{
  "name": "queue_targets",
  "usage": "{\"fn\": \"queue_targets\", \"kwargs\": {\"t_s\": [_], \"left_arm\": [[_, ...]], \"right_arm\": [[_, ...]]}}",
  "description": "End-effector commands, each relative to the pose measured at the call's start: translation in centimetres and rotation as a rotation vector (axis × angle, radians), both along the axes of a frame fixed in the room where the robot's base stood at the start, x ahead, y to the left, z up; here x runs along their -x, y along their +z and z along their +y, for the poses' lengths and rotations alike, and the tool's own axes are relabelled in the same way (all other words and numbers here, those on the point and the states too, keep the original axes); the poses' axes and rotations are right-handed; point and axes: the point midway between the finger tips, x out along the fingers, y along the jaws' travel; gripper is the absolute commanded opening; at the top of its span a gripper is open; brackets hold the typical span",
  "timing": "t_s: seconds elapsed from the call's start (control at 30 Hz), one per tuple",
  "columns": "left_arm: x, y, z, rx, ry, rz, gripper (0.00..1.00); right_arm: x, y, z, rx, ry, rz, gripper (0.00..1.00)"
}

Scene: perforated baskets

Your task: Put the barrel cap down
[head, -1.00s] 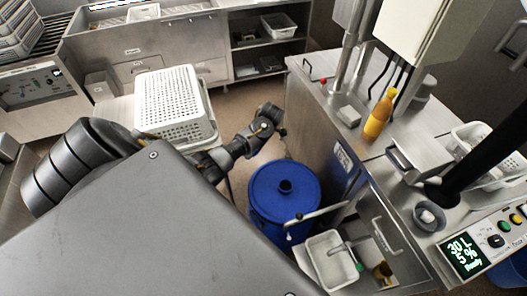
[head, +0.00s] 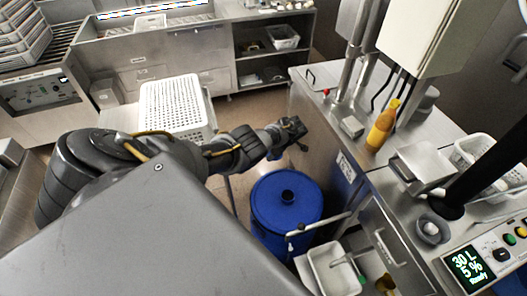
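A blue barrel (head: 285,235) stands on the floor right of centre. Its blue top (head: 268,203) looks closed, with a small dark round collar or knob (head: 287,195) in the middle; I cannot tell whether that is an opening or a cap. No separate barrel cap is clearly visible. My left gripper (head: 297,128) is above and beyond the barrel, apart from it, near the steel counter's left side. It is dark and small, so its fingers and anything between them cannot be made out. My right gripper is not in view.
A steel counter (head: 325,105) with a yellow-orange bottle (head: 381,128) is on the right. A metal bar (head: 320,224) and a white bin (head: 332,268) are close to the barrel's right. Floor shows between basket and barrel.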

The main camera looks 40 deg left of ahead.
Motion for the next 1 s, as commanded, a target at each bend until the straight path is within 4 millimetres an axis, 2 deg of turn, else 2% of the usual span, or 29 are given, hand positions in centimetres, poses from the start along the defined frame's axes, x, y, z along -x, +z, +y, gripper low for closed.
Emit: {"fn": "queue_targets", "kwargs": {"t_s": [0.1, 0.3, 0.47, 0.67, 0.83, 1.0], "left_arm": [[-1.9, 0.2, -2.4, -0.001, -0.141, 0.0, 0.49], [-4.1, 0.7, -6.7, 0.0, -0.349, -0.003, 0.49], [-4.8, 1.4, -10.5, 0.0, -0.494, -0.002, 0.49], [-4.5, 2.7, -15.4, 0.0, -0.656, -0.003, 0.49], [-3.6, 5.4, -20.3, -0.001, -0.84, -0.008, 0.49], [-4.0, 9.7, -23.5, -0.006, -1.038, -0.01, 0.49]], "right_arm": [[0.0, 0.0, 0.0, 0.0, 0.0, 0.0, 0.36], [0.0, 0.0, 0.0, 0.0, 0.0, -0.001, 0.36], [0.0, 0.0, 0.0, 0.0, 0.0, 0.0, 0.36], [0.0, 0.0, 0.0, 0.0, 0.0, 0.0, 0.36], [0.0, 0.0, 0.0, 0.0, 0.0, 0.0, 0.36], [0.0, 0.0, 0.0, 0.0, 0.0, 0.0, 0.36]]}}
